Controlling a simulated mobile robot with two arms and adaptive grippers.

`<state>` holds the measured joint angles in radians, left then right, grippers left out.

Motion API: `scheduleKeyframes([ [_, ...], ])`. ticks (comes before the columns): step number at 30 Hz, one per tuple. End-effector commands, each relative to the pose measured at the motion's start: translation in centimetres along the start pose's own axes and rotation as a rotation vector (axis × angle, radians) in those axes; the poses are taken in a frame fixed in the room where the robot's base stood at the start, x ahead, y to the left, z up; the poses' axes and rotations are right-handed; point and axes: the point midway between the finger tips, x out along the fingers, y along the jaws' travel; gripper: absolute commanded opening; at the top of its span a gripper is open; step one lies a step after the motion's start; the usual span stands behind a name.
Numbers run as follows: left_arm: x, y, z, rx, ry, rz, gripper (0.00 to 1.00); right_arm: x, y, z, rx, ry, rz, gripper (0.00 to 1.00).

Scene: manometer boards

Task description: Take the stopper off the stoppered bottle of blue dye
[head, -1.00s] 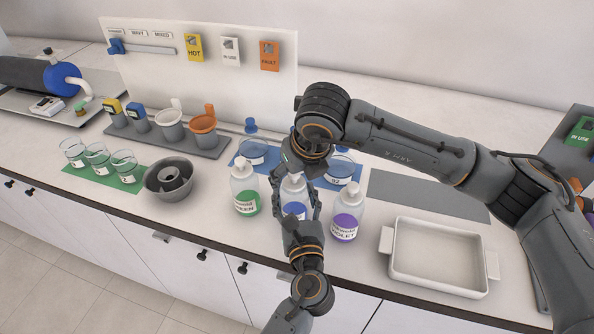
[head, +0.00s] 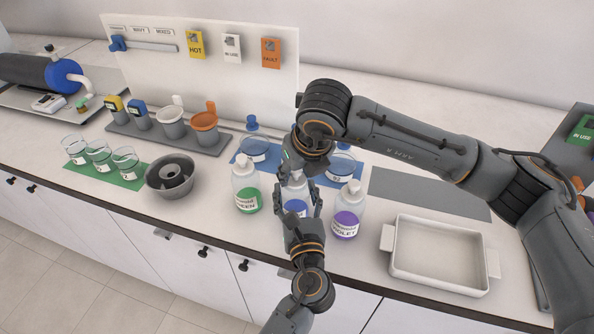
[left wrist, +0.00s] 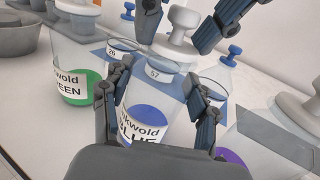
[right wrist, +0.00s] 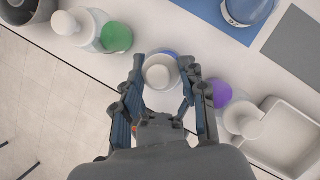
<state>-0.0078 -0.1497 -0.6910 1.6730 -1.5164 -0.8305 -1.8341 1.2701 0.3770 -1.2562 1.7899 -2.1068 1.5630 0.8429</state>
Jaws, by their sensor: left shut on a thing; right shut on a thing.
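My left gripper (head: 299,198) comes from the front and is shut around the bottle's body. My right gripper (head: 296,178) reaches down from above and is shut on the white stopper (left wrist: 180,45) at the bottle's top. In the right wrist view the stopper (right wrist: 160,72) shows as a pale disc between the fingers.
The green bottle (head: 246,196) and violet bottle (head: 347,217) stand close on either side. A bare grey mat (head: 428,193) is behind the tray.

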Motion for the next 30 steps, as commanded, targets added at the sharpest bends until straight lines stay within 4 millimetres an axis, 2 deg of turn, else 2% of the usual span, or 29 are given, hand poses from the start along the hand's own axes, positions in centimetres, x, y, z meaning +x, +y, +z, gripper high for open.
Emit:
scheduleKeyframes([
  [17, 0.0, 0.0, 0.0, 0.001, 0.0, 0.0, 0.02, -1.8, 0.0, 0.8, 0.0, -0.002, 0.001, 0.04],
  [30, 0.0, 0.0, 0.0, 0.001, 0.0, 0.0, 0.02, -2.2, 0.0, 0.9, 0.0, -0.001, 0.0, 0.04],
])
